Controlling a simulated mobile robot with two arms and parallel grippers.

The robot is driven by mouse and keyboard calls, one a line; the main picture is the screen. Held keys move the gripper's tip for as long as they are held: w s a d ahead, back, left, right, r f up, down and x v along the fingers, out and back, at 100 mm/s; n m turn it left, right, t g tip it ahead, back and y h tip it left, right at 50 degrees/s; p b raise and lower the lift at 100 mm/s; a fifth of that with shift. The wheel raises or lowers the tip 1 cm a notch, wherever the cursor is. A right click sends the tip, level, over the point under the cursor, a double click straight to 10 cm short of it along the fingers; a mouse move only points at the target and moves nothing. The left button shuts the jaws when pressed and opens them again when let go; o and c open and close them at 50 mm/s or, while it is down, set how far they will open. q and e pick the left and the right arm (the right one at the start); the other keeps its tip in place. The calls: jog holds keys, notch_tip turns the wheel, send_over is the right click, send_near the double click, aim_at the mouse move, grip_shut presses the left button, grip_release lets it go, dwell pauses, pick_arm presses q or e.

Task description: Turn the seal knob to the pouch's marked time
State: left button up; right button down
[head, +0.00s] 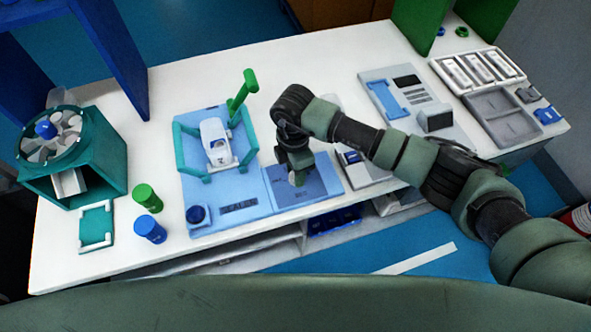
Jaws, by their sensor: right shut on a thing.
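My right gripper (298,179) points down over a dark blue panel (318,184) at the right end of a light blue station. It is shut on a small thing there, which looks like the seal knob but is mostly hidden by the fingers. The knob's pointer and dial marks cannot be read. The station (240,194) also carries a teal frame, a green lever (241,92) and a white toilet-shaped piece (215,140). No pouch with a readable marked time can be made out. My left gripper is not in view.
A dark blue round button (197,214) sits at the station's front left corner. Green (147,197) and blue (149,229) cylinders stand left of it, near a teal fan box (88,168). Grey devices and trays (500,117) fill the right side. The white table's back middle is clear.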

jog(key=shift+w+r, duration=0.1)
dwell(0.5)
jog(key=c, duration=1)
grip_release()
notch_tip(320, 180, up, 8)
jog(key=shift+w+f+b, duration=0.1)
jog(key=shift+b, duration=0.8)
jog(key=shift+a, duration=0.1)
